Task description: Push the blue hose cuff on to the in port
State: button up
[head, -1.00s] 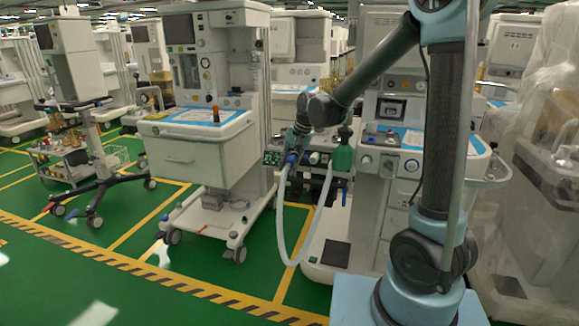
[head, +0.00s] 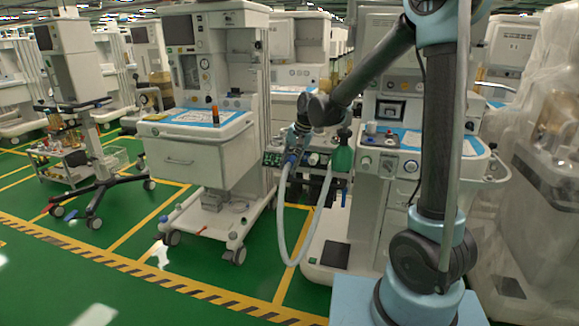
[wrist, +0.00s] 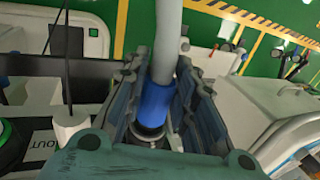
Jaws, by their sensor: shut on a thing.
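The blue hose cuff (wrist: 157,102) sits between the fingers of my gripper (wrist: 165,100) in the wrist view, with the pale grey hose (wrist: 168,40) running up from it. My gripper is shut on the cuff. Just below the cuff's lower end is a dark round port with a metallic rim (wrist: 148,134); the cuff's end appears to meet it, but I cannot tell how far over it sits. In the head view, the cuff (head: 291,158) is small beneath my gripper (head: 297,145), at the front panel. The hose (head: 283,225) hangs in a loop below.
A white post (wrist: 68,128) and a label reading "OUT" (wrist: 42,143) stand left of the gripper. Anaesthesia carts (head: 190,150) stand close on both sides.

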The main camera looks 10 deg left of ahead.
aim_at(291, 158)
jog(key=shift+w, duration=0.6)
jog(key=o, duration=1.1)
jog(key=shift+c, duration=0.2)
notch_tip(291, 158, up, 10)
